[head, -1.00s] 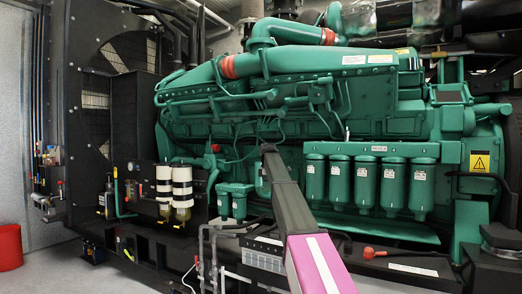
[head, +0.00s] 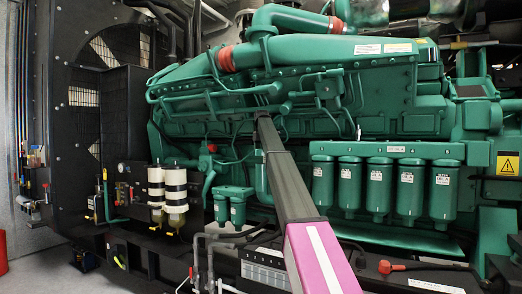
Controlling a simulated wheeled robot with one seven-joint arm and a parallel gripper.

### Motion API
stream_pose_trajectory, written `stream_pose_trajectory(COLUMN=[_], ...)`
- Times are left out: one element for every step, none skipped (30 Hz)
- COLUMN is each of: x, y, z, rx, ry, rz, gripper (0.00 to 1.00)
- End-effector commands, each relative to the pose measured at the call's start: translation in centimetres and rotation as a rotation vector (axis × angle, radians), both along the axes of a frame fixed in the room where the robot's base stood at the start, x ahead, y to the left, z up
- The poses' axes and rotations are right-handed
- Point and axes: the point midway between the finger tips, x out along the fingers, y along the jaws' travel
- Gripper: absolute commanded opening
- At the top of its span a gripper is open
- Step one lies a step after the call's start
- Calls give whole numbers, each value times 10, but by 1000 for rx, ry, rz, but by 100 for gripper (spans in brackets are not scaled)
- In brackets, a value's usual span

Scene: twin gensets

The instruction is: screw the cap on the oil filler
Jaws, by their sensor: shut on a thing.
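The green engine (head: 400,100) fills the middle and right of the head view. My arm rises from the bottom edge, pink at the near end and dark grey beyond, and its far end lies in front of the engine's side. My gripper does not show; the arm's own links may hide it. I cannot make out the cap or the oil filler. A small red part (head: 212,148) sits on the engine's left side, but I cannot tell what it is.
Several green filter canisters (head: 378,188) hang right of my arm. Two white-wrapped filters (head: 175,195) stand left of it. The black radiator housing (head: 88,150) is further left. Pipes (head: 205,258) run near the arm's lower left.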

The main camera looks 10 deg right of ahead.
Motion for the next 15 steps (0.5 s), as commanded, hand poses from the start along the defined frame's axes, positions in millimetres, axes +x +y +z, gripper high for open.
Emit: stream_pose_trajectory(x=[0,0,0,0,0,-1,-1,-1,-1,-1,-1,-1,-1,-1,-1], y=[0,0,0,0,0,0,0,0,0,0,0,0,0,0,0], z=[-2,-3,-5,-6,-8,-11,-13,-15,-18,-20,-23,-26,-28,-31,-34], rx=[0,0,0,0,0,0,0,0,0,0,0,0,0,0,0], ry=[0,0,0,0,0,1,1,1,1,1,1,0,0,0,0], rz=[0,0,0,0,-1,-1,-1,-1,-1,-1,-1,-1,-1,-1,-1], gripper=[46,46,46,46,46,46,46,46,46,46,46,46,46,46,46])
